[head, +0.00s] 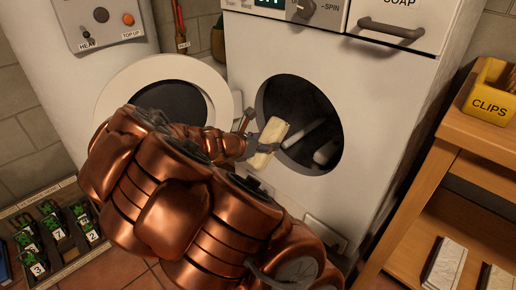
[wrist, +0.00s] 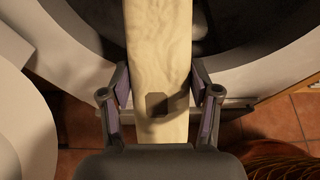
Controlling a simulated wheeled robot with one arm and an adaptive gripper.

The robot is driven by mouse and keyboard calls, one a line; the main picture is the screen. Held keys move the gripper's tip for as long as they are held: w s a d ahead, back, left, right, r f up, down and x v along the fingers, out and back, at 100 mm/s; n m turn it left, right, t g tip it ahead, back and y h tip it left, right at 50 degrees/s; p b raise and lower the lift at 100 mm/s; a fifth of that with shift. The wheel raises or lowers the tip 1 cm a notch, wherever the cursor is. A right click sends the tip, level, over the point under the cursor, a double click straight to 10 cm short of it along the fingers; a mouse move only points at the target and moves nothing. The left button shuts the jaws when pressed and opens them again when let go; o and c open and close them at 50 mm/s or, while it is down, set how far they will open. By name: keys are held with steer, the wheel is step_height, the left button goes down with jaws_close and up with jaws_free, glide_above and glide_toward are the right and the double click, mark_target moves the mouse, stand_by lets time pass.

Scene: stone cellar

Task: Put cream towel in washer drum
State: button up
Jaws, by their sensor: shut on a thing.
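The cream towel (head: 269,139) is a narrow folded strip in front of the washer drum opening, tilted in the head view. My gripper (head: 262,147) is shut on it. In the wrist view the towel (wrist: 160,60) runs up between the two fingers of my gripper (wrist: 159,92), its far end over the dark drum. The washer drum (head: 325,110) is a dark round opening in the white washer (head: 372,75), with pale fins inside. The round washer door (head: 215,82) stands open to the left. My copper arm hides part of the door and the washer's lower front.
A white heater cabinet (head: 80,60) stands left of the washer. A wooden shelf unit (head: 450,150) with a yellow clips bin (head: 492,92) stands close on the right. A tray of small numbered plant pots (head: 50,235) is on the tiled floor at lower left.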

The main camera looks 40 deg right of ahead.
steer(key=d+r+b+x, duration=0.1)
steer(key=r+b+x, duration=0.1)
steer(key=x, duration=0.7)
steer(key=r+b+x, duration=0.1)
steer(key=b+x, duration=0.3)
steer(key=x, duration=0.4)
steer(key=d+r+b+x, duration=0.1)
steer(key=r+b+x, duration=0.1)
steer(key=x, duration=0.7)
steer(key=shift+w+d+r+b, duration=0.2)
steer(key=shift+w+d+b, duration=0.05)
steer(key=shift+d+b, duration=0.4)
stand_by(0.3)
steer(key=o, duration=1.4)
steer(key=shift+a, duration=0.1)
steer(key=v, duration=1.2)
steer(key=shift+s+f, duration=0.1)
